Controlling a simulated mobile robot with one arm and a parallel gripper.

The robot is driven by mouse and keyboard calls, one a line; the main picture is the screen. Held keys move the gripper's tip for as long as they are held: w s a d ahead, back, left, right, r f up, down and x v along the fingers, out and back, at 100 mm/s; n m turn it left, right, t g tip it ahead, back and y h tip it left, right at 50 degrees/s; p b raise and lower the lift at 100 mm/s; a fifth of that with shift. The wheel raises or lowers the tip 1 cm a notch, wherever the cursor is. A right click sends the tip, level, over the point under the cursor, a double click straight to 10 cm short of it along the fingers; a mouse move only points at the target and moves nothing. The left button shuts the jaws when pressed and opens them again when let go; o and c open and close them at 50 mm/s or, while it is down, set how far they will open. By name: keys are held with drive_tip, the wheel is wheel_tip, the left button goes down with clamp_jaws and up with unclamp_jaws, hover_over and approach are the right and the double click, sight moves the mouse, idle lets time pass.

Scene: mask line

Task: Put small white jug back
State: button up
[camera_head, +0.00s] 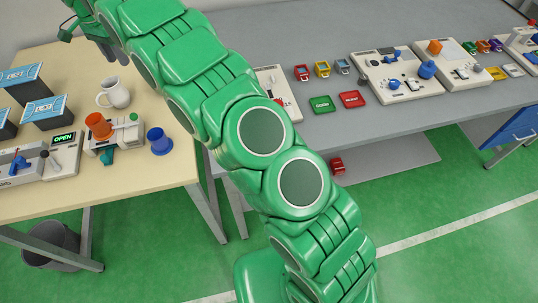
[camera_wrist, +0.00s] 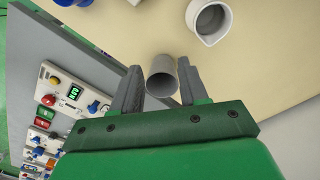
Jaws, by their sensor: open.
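A white jug (camera_head: 115,92) with a handle on its left stands upright on the beige table in the head view. In the wrist view, a white, open-topped vessel with a small spout (camera_wrist: 209,20) is at the top edge, partly cut off. A plain grey-white cylinder (camera_wrist: 162,75) shows between the fingertips of my gripper (camera_wrist: 160,85). The fingers are open on either side of it, with a gap at the left; contact at the right is unclear.
A grey bench (camera_head: 330,130) with several devices stands to the right. A bin (camera_head: 52,245) is under the beige table.

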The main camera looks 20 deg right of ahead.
drive_tip(key=s+d+r+n, duration=0.1)
drive_tip(key=s+d+r, duration=0.2)
drive_tip(key=s+d, duration=0.45)
drive_tip(key=s+d+r+n, duration=0.1)
drive_tip(key=s+d+r, duration=0.35)
drive_tip(key=d, duration=0.65)
drive_tip(key=s+d+r+n, duration=0.2)
drive_tip(key=s+d+r, duration=0.1)
drive_tip(key=s+d, duration=0.5)
drive_tip(key=s+d+f+n, duration=0.1)
drive_tip(key=s+d, duration=0.3)
drive_tip(key=s, duration=0.6)
drive_tip(key=s+d+f+n+g, duration=0.1)
drive_tip(key=s+d+f, duration=0.2)
drive_tip(key=s, duration=0.7)
drive_tip(key=s+d+f+n, duration=0.1)
drive_tip(key=s+d+f, duration=0.2)
drive_tip(key=s+d, duration=0.3)
drive_tip(key=shift+s+n+g, duration=0.3)
drive_tip(key=shift+s, duration=1.6)
